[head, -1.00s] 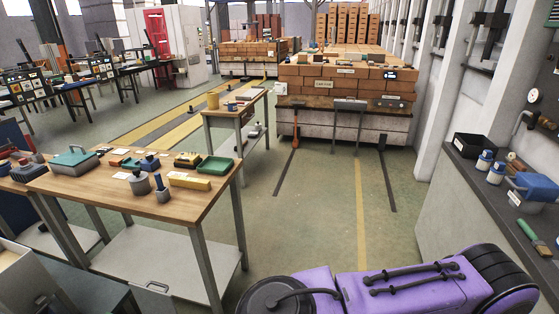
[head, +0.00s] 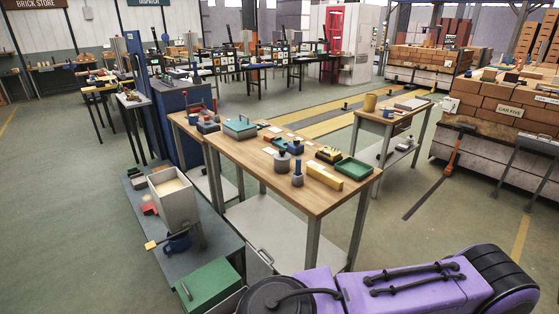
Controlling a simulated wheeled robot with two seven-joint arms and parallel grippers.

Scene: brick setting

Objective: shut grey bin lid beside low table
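A grey panel with a bar handle (head: 260,262) stands steeply tilted at the right end of a low dark grey platform (head: 166,236). It looks like a raised bin lid. The bin under it is mostly hidden by my purple body, so I cannot see its opening. The panel is beside the wooden-topped table (head: 325,203), near its front legs. Neither of my grippers is in view.
A green box (head: 210,286) and a grey hopper (head: 174,203) stand on the platform. The table holds a green tray (head: 353,170), a yellow block (head: 324,177) and several tools. Open floor lies at left and right of centre.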

